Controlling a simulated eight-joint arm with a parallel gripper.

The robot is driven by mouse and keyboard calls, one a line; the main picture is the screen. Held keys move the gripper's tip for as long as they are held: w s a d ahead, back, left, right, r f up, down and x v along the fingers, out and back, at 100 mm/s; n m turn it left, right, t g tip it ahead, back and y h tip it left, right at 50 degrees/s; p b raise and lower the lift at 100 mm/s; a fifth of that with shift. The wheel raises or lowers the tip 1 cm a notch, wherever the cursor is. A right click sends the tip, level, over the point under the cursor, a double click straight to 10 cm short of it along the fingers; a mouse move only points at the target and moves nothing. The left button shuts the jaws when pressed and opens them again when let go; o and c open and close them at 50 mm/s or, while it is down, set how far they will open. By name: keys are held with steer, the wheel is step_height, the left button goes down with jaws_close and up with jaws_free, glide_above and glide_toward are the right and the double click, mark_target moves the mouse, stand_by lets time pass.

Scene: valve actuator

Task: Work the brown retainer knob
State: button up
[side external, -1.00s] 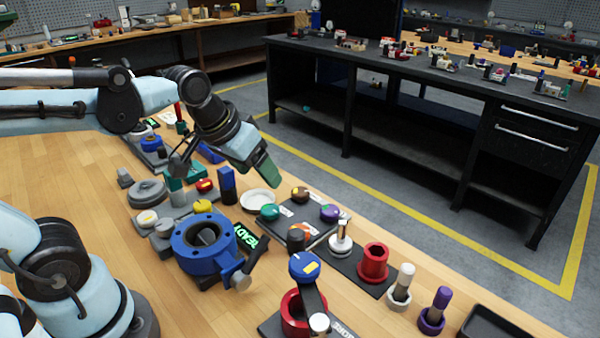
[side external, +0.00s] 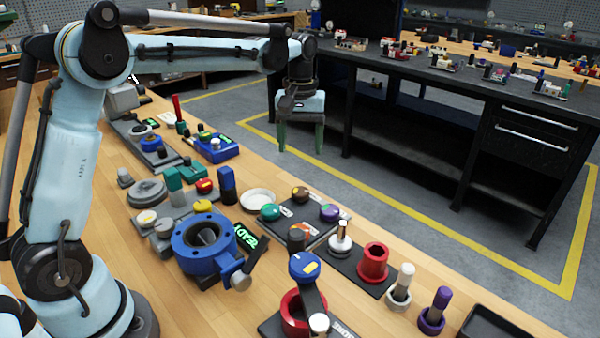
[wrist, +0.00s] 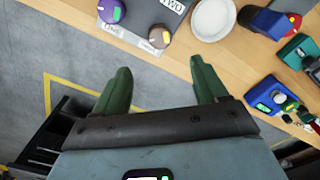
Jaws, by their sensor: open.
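The brown retainer knob (side external: 300,194) is a round cap with a yellow mark. It sits on a grey plate between a green knob (side external: 270,212) and a purple knob (side external: 330,212). In the wrist view the brown knob (wrist: 159,36) is near the top, ahead of the gap between my fingertips. My gripper (side external: 300,142) has green fingers spread apart, with nothing between them. It is raised and apart from the knob, seen against the floor beyond the bench's far edge. My gripper (wrist: 160,68) also shows open and empty in the wrist view.
A white dish (side external: 258,199) lies beside the plate. A blue flanged valve (side external: 205,243) with a dark handle, a blue-topped knob (side external: 304,265) and a red ring (side external: 373,262) stand close by. A dark workbench (side external: 430,80) stands across the floor.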

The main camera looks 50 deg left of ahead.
mark_target(300, 190)
step_height(300, 190, down, 12)
stand_by(0.6)
steer(key=c, duration=1.1)
